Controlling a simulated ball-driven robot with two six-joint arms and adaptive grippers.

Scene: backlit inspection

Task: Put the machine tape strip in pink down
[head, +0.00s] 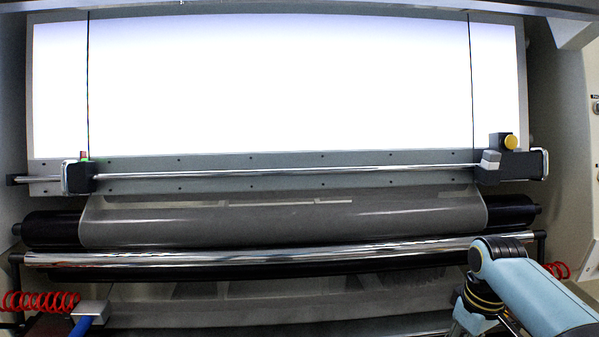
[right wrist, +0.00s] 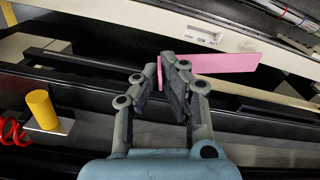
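The pink machine tape strip (right wrist: 225,63) shows in the right wrist view. It sticks out to the right from the fingertips of my right gripper (right wrist: 171,70), and a narrow pink edge shows between the fingers. The gripper is shut on the strip near its left end, and the strip hangs over a pale ledge and dark bars. In the head view only my right arm shows at the lower right; its gripper and the strip are hidden or outside the picture. My left gripper is in neither view.
A bright light panel (head: 280,80) fills the back, with a rail (head: 300,171) below it. A grey web-covered roller (head: 280,222) and a chrome bar (head: 280,256) cross in front. A yellow cylinder (right wrist: 41,109) and a red coiled hose (right wrist: 12,130) are left of the gripper.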

